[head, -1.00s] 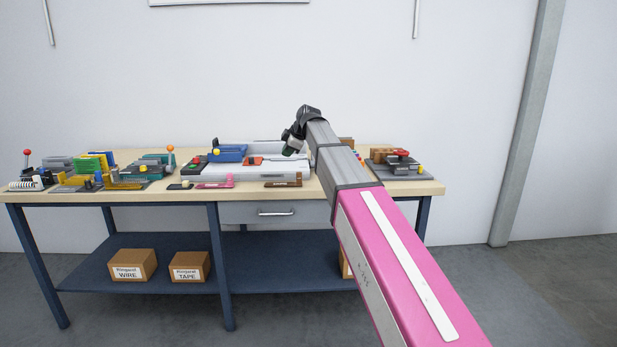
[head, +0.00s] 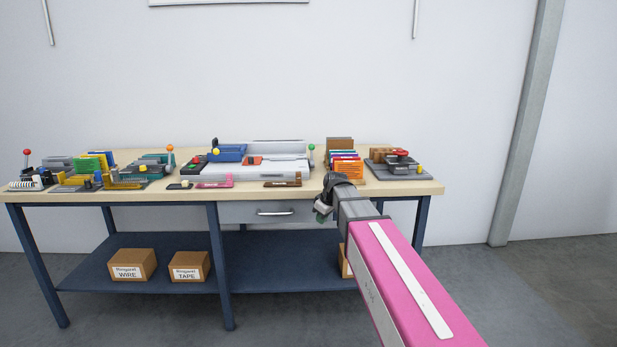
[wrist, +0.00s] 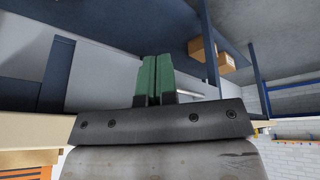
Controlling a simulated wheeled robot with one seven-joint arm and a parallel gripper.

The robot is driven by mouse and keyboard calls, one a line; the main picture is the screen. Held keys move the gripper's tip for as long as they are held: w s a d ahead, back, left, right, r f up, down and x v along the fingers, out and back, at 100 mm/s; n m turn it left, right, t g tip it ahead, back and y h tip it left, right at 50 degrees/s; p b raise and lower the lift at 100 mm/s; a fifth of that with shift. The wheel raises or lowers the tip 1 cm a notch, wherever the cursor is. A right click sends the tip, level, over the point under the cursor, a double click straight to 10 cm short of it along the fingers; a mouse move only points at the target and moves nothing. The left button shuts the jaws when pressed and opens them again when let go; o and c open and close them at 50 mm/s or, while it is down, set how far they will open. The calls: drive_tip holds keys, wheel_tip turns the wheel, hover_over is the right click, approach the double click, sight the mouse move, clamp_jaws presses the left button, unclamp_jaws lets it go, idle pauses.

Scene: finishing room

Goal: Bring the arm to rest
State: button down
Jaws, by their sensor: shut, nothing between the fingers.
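My gripper (head: 321,213) is at the end of my pink and grey arm, in front of the workbench's front edge in the head view. The gripper appears clear of the bench and holds nothing.
The workbench (head: 120,198) carries several finishing machines, a white-grey machine (head: 255,172) at the middle and an upright rack of coloured cards (head: 346,167). Cardboard boxes (head: 190,266) sit on the blue lower shelf (head: 245,270). Open floor lies at the right.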

drive_tip(key=s+d+f+m+g+h, duration=0.1)
drive_tip(key=s+d+f+m, duration=0.4)
drive_tip(key=s+f, duration=0.5)
drive_tip(key=s+d+f+m+g+h, duration=0.2)
drive_tip(key=s+d+f+m, duration=0.3)
drive_tip(key=s+d+f, duration=0.4)
drive_tip(key=s+f, duration=0.1)
drive_tip(key=s, duration=0.2)
drive_tip(key=shift+s+m, duration=0.3)
drive_tip(key=shift+s, duration=0.05)
